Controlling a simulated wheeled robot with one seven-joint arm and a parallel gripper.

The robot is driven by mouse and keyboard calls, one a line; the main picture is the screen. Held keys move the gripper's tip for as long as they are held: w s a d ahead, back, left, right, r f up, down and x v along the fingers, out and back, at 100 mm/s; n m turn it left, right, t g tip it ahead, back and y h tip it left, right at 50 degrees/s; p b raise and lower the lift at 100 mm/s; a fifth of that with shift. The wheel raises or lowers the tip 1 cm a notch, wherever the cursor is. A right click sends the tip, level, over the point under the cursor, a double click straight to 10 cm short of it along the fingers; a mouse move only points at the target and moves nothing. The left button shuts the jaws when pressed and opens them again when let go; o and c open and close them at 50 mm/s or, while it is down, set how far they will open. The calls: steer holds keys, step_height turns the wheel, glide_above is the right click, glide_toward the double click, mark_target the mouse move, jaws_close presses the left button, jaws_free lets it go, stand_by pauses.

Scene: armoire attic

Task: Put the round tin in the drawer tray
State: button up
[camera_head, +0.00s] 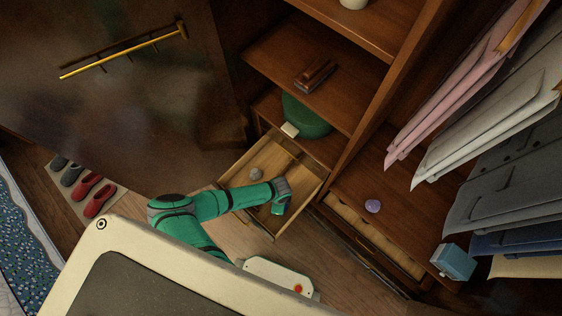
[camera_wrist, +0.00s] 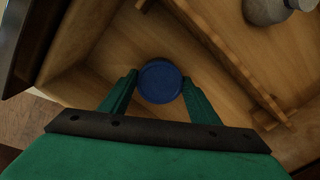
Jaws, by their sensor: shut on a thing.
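The round tin (camera_wrist: 160,82) is blue and shows from above in the wrist view, between my gripper's two green fingers. My gripper (camera_wrist: 160,77) is shut on it. The open wooden drawer tray (camera_head: 268,156) is pulled out of the armoire, and its floor also shows in the wrist view (camera_wrist: 210,62). My gripper in the head view (camera_head: 279,208) is over the drawer's front right part; the tin is hidden there by my gripper. I cannot tell whether the tin touches the drawer floor. A thin wooden divider (camera_wrist: 225,55) runs along the drawer beside the tin.
A grey rounded object (camera_head: 256,173) lies in the drawer, across the divider from the tin. A green round box (camera_head: 305,117) and a small white box (camera_head: 289,130) stand behind the drawer. A purple ball (camera_head: 373,206) and a blue box (camera_head: 454,262) lie at right.

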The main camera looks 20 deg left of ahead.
steer(key=o, duration=1.2)
steer(key=shift+f, duration=0.1)
step_height(320, 180, up, 12)
stand_by(0.3)
